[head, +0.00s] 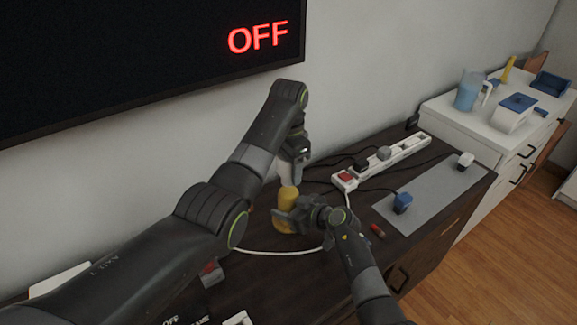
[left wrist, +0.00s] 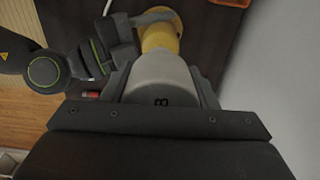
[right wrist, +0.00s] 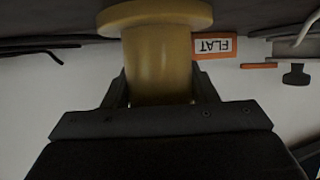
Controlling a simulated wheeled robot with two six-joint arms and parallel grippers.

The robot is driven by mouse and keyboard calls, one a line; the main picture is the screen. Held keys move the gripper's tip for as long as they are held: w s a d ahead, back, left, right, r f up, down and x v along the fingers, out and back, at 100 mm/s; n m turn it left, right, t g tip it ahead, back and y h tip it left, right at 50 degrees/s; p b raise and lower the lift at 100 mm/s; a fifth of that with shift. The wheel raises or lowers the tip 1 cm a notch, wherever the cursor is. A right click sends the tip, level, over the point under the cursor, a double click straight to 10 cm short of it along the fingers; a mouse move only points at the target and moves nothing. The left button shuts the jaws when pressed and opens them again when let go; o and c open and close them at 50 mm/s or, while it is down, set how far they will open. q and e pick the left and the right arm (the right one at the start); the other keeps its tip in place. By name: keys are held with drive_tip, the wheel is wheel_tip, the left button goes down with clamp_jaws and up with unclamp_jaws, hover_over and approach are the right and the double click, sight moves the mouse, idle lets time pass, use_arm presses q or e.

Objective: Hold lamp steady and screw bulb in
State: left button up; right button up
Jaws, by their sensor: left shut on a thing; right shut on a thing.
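The yellow lamp (head: 286,196) stands upright on the dark cabinet top in the head view. My right gripper (head: 300,214) is shut around its body from the right; the right wrist view shows the yellow column (right wrist: 160,65) between the fingers. My left gripper (head: 293,172) points down over the lamp and is shut on a pale bulb (left wrist: 160,80) with a dark mark like an 8. In the left wrist view the bulb is in line with the lamp (left wrist: 160,38). The bulb's base is hidden, so I cannot tell whether it touches the socket.
A white power strip (head: 405,157) with plugs and a red switch lies behind right. A white cable curves around the lamp. The wall screen (head: 130,60) reads OFF.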

sight(287, 196)
use_arm(q)
drive_tip(key=shift+f, duration=0.9)
drive_tip(key=shift+f, duration=0.55)
drive_tip(key=m, duration=1.9)
drive_tip(key=shift+m, duration=0.4)
drive_tip(key=m, duration=0.6)
